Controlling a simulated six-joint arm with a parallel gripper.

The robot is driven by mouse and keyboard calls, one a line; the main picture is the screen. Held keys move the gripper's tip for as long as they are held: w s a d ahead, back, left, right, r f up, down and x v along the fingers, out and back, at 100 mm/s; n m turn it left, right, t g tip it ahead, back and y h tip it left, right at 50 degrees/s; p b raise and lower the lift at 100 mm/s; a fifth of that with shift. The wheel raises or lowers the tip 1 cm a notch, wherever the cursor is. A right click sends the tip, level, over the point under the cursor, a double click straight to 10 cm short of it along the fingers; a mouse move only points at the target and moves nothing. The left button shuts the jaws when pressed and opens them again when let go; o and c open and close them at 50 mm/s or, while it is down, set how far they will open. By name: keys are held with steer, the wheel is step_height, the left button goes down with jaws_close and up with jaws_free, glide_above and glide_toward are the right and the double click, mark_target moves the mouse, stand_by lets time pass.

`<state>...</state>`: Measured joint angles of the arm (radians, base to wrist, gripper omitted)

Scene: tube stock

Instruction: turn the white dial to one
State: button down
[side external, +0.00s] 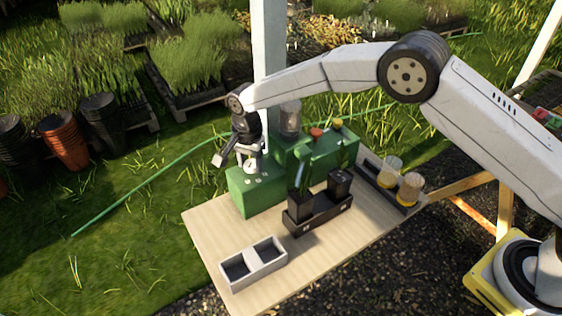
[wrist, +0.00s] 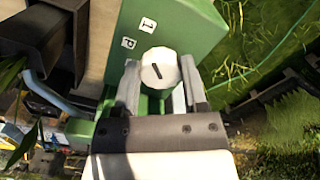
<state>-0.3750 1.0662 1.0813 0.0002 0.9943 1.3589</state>
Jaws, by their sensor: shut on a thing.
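The white dial (wrist: 160,69) is round with a short black mark, on the green housing (side external: 252,193). In the wrist view the mark slants to the upper left, roughly between the labels "1" (wrist: 148,25) and "P" (wrist: 128,43); I cannot tell exactly which it points at. My gripper (wrist: 160,85) has one finger on each side of the dial and is shut on it. In the side view my gripper (side external: 249,157) is over the front of the housing, and the dial (side external: 251,168) shows small and partly covered.
A black tray (side external: 319,217) with black pots stands to the right of the housing. A grey two-compartment box (side external: 253,267) sits at the table's front. Another tray with yellow-based jars (side external: 408,190) is at the right. The wooden table (side external: 213,240) is bare at the front left.

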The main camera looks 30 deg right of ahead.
mark_target(251, 164)
steer(key=shift+c, duration=0.7)
jaws_free()
steer(key=shift+r, duration=3.95)
steer(key=shift+d, duration=0.1)
steer(key=s+d+n+t, duration=0.1)
steer(key=s+d+n, duration=0.4)
steer(key=s+d, duration=0.5)
steer(key=s+d+n+t, duration=0.1)
steer(key=s+d+n, duration=0.5)
steer(key=s+d, duration=0.5)
steer(key=s, duration=0.6)
steer(key=shift+d+r+t, duration=0.3)
